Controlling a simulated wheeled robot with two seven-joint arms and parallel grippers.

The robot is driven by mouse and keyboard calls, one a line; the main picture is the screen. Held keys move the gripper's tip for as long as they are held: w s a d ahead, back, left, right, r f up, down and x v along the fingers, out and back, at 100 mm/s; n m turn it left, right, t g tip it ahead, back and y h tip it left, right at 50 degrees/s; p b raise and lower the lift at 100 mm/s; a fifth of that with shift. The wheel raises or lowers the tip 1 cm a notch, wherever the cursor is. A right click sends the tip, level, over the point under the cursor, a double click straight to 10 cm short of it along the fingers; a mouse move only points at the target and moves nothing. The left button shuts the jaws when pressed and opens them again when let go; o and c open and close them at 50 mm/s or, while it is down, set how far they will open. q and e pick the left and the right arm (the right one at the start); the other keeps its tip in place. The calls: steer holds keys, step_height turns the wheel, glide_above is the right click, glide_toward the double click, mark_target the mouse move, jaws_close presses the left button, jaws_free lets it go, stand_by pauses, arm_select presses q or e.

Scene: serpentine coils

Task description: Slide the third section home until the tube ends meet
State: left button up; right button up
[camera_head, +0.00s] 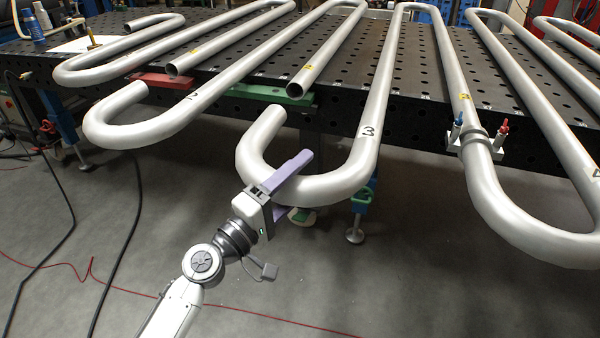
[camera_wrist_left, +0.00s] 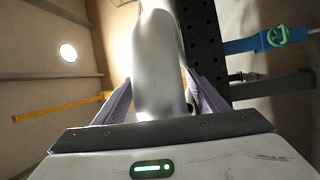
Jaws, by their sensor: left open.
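The third section (camera_head: 345,180) is a silver bent tube marked 3, its U-bend hanging over the table's front edge. Its short open end (camera_head: 270,115) stands apart from the facing tube end (camera_head: 294,89), with a visible gap. My left gripper (camera_head: 297,184) is at the bend, its purple fingers on either side of the tube, one above and one below. In the left wrist view the tube (camera_wrist_left: 157,65) runs between the two open fingers (camera_wrist_left: 160,92). Whether either finger touches the tube I cannot tell. My right gripper is not in view.
A green block (camera_head: 255,91) lies by the facing end. The section marked 2 (camera_head: 150,130) has a similar gap beside a red block (camera_head: 160,80). A clamp (camera_head: 476,138) with blue and red handles grips the tube at right. The black perforated table (camera_head: 345,88) bears the coils; the floor in front is mostly clear.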

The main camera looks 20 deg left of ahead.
arm_select(q)
steer(key=shift+w+d, duration=0.1)
steer(key=shift+w, duration=0.05)
jaws_close()
steer(key=shift+s+f, duration=0.2)
steer(key=shift+s, duration=0.4)
steer(key=shift+s+r, duration=0.1)
steer(key=shift+s, duration=0.1)
steer(key=shift+c, duration=1.2)
jaws_free()
steer(key=shift+o, duration=1.2)
steer(key=shift+s+r, duration=0.1)
